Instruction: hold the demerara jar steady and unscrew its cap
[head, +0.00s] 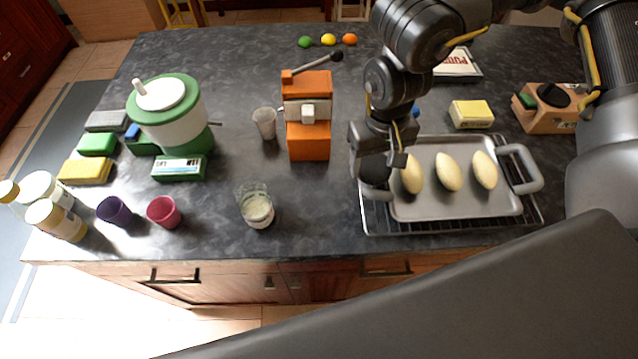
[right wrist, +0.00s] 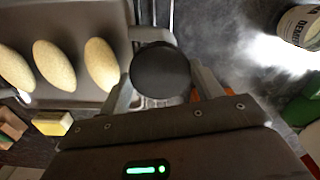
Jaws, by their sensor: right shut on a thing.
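My right gripper (head: 377,158) is shut on a dark round cap (head: 375,172), over the left end of the baking tray. In the right wrist view the cap (right wrist: 160,72) sits between the two fingers. A clear jar (head: 257,207) with pale contents stands upright near the front middle of the counter, left of my gripper and apart from it. It looks open at the top. In the right wrist view a jar (right wrist: 300,27) with partly readable demerara lettering shows at the top right, cut by the edge. My left gripper is not in view.
A grey tray (head: 420,211) with three pale rolls lies on a wire rack at the right. An orange press (head: 309,140) stands left of my gripper. Two cups (head: 163,211), bottles and a green-and-white spinner (head: 172,120) are at the left.

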